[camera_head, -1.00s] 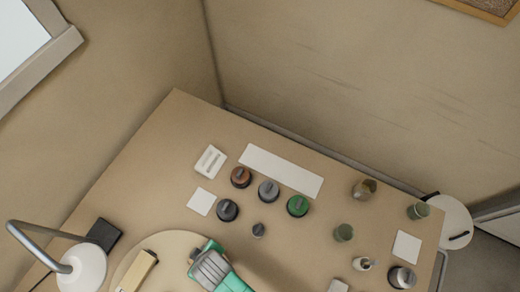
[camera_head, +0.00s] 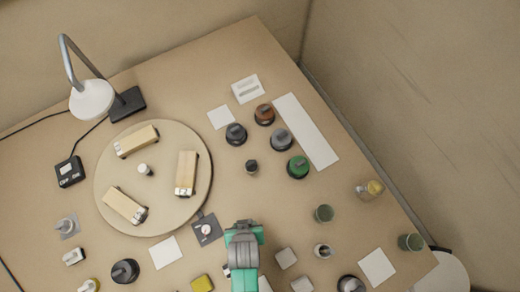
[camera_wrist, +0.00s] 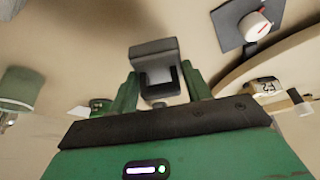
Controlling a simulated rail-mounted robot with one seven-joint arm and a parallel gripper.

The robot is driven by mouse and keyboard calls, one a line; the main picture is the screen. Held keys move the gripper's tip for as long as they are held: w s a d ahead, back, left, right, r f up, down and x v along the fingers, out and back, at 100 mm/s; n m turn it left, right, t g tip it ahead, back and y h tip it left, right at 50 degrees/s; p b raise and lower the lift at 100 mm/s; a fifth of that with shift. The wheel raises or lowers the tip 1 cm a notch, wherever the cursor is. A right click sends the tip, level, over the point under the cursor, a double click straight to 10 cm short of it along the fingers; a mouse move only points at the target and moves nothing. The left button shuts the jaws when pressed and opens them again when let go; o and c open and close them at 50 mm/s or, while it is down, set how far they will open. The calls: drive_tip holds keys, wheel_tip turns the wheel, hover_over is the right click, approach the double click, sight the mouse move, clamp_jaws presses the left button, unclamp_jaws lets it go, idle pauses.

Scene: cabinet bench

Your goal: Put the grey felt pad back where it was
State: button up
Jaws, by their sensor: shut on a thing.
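My gripper (camera_wrist: 160,82) has its two green fingers closed on a grey piece, which fits the grey felt pad (camera_wrist: 153,47). In the wrist view it looks like a thick grey block with a darker recess facing me. My gripper (camera_head: 243,228) also shows at the lower middle of the head view, over the bench just right of and below the round board. Grey shows between its teal sides there, but I cannot tell pad from gripper in that view. The height above the bench is unclear.
The round board (camera_head: 108,205) carries several wooden blocks. A dark plate with a white knob (camera_head: 206,229) lies beside my gripper. Knobbed pots, including a green one (camera_head: 298,167), stand further back. White squares (camera_head: 166,252) and small pale squares (camera_head: 286,258) lie around. A lamp (camera_head: 92,98) stands left.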

drive_tip(key=w+d, duration=0.1)
drive_tip(key=w, duration=0.2)
drive_tip(key=w+d, duration=0.2)
drive_tip(key=w, duration=0.2)
drive_tip(key=w+d+f+b, duration=0.1)
drive_tip(key=w+d, duration=0.1)
drive_tip(key=w, duration=0.1)
drive_tip(key=shift+w, duration=0.35)
drive_tip(key=shift+w+d+f+b, duration=0.15)
drive_tip(key=shift+f+b, duration=0.1)
drive_tip(key=shift+f, duration=0.65)
drive_tip(key=shift+w+d+f+b, duration=0.15)
drive_tip(key=shift+f+b, duration=0.1)
drive_tip(key=shift+f, duration=0.65)
drive_tip(key=shift+a+f, duration=0.1)
drive_tip(key=shift+a, duration=0.05)
drive_tip(key=o, duration=0.9)
drive_tip(key=shift+o, duration=0.2)
drive_tip(key=shift+r, duration=0.25)
drive_tip(key=p+v, duration=0.3)
drive_tip(key=v, duration=0.8)
drive_tip(key=shift+s+r, duration=0.2)
drive_tip(key=shift+r, duration=0.15)
